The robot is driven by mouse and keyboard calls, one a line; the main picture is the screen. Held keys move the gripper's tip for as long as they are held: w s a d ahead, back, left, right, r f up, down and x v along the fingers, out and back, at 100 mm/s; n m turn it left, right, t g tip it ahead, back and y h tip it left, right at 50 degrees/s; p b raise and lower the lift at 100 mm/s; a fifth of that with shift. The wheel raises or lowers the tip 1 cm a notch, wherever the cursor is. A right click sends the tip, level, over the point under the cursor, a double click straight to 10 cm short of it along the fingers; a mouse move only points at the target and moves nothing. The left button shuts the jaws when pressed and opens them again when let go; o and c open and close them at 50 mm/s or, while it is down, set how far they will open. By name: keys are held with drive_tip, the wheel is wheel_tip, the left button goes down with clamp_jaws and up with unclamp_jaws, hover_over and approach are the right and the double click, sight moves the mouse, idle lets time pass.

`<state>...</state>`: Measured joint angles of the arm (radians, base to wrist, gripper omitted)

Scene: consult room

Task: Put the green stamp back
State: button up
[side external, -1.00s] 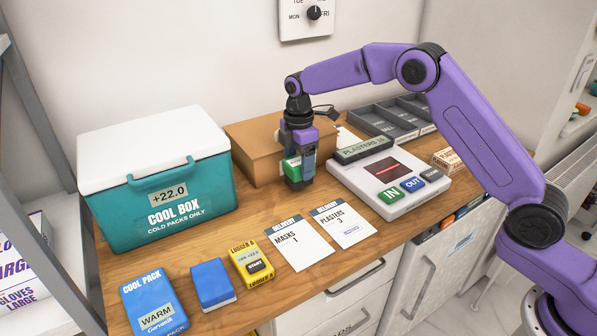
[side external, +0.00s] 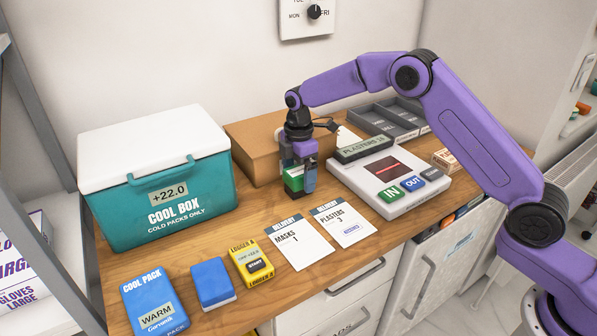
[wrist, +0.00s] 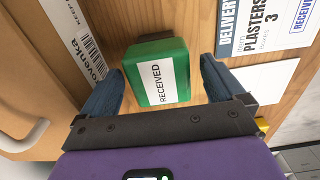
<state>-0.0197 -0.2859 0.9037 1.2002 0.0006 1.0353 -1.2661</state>
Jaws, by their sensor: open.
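The green stamp (side external: 294,184) stands on the wooden counter in front of the cardboard box. In the wrist view, the green stamp (wrist: 160,72) shows a white label reading RECEIVED. My gripper (side external: 298,180) is down at the stamp. In the wrist view, my gripper (wrist: 160,80) is open, with one dark finger on each side of the stamp and small gaps between. The Plasters delivery card (side external: 343,222) lies to the right and bears a small RECEIVED mark. The Masks delivery card (side external: 299,243) lies beside it; I see no such mark on it.
The cardboard box (side external: 255,150) is close behind my gripper. A white scanner unit (side external: 395,182) with IN and OUT buttons stands to the right; a grey tray (side external: 380,118) is behind it. The teal cool box (side external: 170,205), a blue block (side external: 212,284) and a yellow logger (side external: 251,263) are left.

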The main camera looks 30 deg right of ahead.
sight(299, 171)
wheel_tip(299, 171, up, 12)
drive_tip(key=shift+r, duration=0.15)
idle(0.4)
drive_tip(key=shift+s, duration=0.1)
drive_tip(key=s+a+r+m, duration=0.1)
drive_tip(key=s, duration=1)
drive_tip(key=s+a+r+m, duration=0.1)
drive_tip(key=s+r+m, duration=0.1)
drive_tip(key=s, duration=0.9)
drive_tip(key=s+d+f, duration=0.1)
drive_tip(key=s+d, duration=0.3)
drive_tip(key=s, duration=0.3)
drive_tip(key=s+d+f+m, duration=0.1)
drive_tip(key=s+d+f, duration=0.1)
drive_tip(key=s, duration=0.5)
drive_tip(key=s+d+f+m, duration=0.1)
drive_tip(key=s+d+f, duration=0.1)
drive_tip(key=s+d, duration=0.3)
drive_tip(key=s, duration=0.2)
drive_tip(key=shift+s+d, duration=0.35)
